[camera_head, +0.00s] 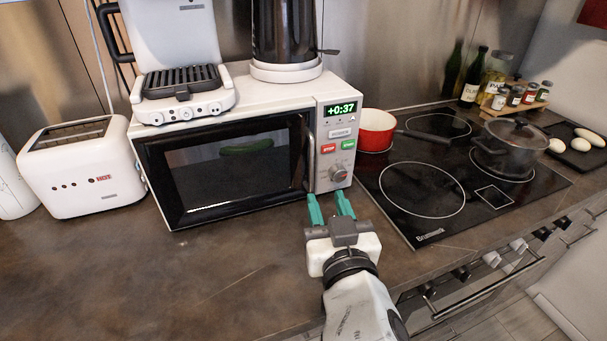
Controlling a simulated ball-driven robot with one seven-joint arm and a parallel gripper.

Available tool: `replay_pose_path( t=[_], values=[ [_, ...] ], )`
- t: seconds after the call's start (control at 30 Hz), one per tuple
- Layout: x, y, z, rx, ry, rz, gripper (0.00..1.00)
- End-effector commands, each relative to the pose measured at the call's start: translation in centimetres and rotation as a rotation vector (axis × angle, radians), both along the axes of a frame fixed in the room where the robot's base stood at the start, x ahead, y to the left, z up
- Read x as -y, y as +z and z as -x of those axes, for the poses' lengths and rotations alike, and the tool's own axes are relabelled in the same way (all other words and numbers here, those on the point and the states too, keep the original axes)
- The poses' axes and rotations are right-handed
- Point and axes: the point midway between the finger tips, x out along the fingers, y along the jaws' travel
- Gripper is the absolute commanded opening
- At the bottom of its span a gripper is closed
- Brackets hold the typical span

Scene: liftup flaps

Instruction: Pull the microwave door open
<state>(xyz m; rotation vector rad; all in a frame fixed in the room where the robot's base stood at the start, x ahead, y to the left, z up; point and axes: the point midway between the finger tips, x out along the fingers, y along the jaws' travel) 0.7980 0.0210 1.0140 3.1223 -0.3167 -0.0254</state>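The white microwave (240,98) stands on the counter with its black, windowed door (215,172) on the left and its control panel on the right. The door looks shut. A vertical handle (311,162) runs along the door's right edge. Through the window I see a green cucumber-like thing (247,147). My gripper (328,197) has two teal fingers spread apart with nothing visible between them. It is in front of the microwave's lower right, around the handle's lower end in the picture. I cannot tell whether a finger touches the handle or door.
A white grill (184,100) and a black kettle (285,40) stand on the microwave. A white toaster (82,170) is at its left. To the right is a black cooktop (450,205) with a red pan (376,130) and a pot (510,148). The front counter (215,285) is clear.

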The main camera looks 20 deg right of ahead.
Motion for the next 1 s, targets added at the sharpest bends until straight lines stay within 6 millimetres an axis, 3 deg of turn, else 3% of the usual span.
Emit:
replay_pose_path(
  t=[0.17,0.63,1.0],
  values=[
    [-0.1,0.6,-1.2,0.02,0.006,0.002,0.37],
    [1.5,0.5,-8.9,0.016,0.005,0.001,0.37],
    [1.8,0.3,-10.6,0.015,0.005,0.001,0.37]
  ],
)
